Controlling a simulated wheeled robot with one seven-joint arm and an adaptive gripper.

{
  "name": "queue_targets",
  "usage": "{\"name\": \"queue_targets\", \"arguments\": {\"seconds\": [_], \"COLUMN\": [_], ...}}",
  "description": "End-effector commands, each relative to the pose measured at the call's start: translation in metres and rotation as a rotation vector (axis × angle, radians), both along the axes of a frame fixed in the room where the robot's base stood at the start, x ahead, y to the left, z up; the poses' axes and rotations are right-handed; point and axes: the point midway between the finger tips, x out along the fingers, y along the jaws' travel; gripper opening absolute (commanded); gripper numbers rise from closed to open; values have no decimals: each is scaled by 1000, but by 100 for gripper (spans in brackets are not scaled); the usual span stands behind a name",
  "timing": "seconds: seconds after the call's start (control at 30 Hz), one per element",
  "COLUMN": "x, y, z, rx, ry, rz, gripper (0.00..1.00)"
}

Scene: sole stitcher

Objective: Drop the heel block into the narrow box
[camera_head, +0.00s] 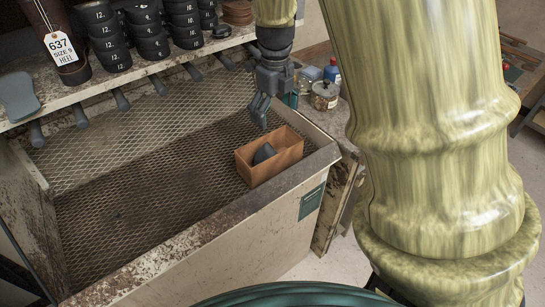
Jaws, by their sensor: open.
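A narrow brown box (258,174) stands on the mesh floor of the bench tray, near its right end. A dark heel block (264,153) shows inside the box, tilted against its inner side; its lower part is hidden by the front wall. My gripper (259,115) hangs just above and behind the box's left end, fingers pointing down. It is open, with nothing visible between its fingers, and appears apart from the block.
Stacks of dark numbered heels (150,35) and a tagged boot form (62,45) stand on the shelf behind. Jars and bottles (324,95) stand right of my gripper. My large arm link fills the right side.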

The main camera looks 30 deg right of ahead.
Motion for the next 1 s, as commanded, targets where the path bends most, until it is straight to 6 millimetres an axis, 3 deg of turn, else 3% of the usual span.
{"name": "queue_targets", "arguments": {"seconds": [0.2, 0.4, 1.0], "x": [1, 1, 1], "y": [0, 0, 0], "z": [39, 59, 65], "rx": [-2, 1, 1], "ry": [-2, 0, 1], "rz": [0, 1, 1], "gripper": [94, 94, 94]}}
